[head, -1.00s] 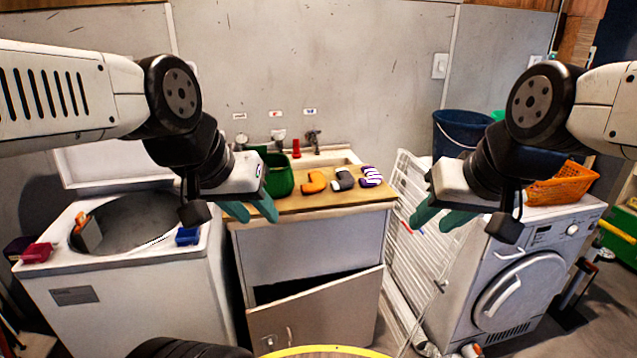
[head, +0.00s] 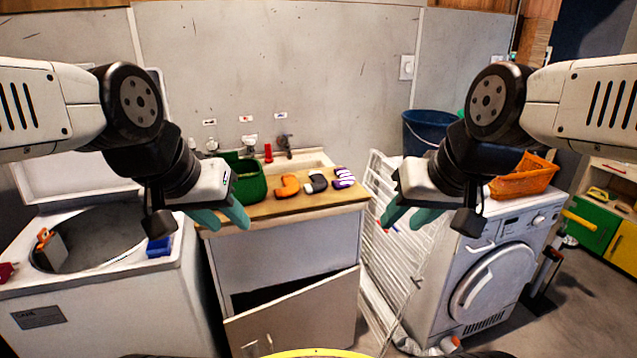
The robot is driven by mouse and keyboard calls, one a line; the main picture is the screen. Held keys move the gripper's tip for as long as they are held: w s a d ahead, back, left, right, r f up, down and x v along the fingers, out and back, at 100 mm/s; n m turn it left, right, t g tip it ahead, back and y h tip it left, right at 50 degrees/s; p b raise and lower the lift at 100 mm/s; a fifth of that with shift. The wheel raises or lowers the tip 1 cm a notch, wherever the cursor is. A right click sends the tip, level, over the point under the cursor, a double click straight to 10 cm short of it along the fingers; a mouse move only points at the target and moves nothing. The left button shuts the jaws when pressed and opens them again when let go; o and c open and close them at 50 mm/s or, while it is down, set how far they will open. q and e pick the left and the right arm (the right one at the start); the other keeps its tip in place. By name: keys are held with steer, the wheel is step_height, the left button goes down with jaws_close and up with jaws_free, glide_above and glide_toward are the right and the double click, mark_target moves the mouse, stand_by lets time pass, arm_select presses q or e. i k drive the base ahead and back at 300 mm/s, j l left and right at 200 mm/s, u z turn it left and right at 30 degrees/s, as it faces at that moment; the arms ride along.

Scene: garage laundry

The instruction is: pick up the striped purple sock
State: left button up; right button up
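The striped purple sock (head: 344,178), purple with white bands, lies at the right end of the wooden counter (head: 262,211). A grey-and-white sock (head: 316,182) and an orange sock (head: 287,186) lie in a row to its left. My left gripper (head: 226,219) has teal fingers with a gap between them, and hangs empty in front of the counter's left end, left of the socks. My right gripper (head: 405,218) also has its teal fingers apart and is empty, in front of the drying rack, right of the striped sock. Neither gripper touches a sock.
A green basket (head: 249,184) stands on the counter's left part, before the sink. The cabinet door (head: 292,314) below hangs open.

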mark_target(346, 180)
steer(key=u, duration=0.65)
steer(key=i+l+u, duration=0.15)
steer(key=i+l, duration=0.2)
steer(key=i+l+u, duration=0.1)
steer(key=i+l, duration=0.2)
steer(key=l, duration=0.2)
steer(key=i+l+u, duration=0.15)
steer(key=i+l, duration=0.15)
steer(key=l, duration=0.2)
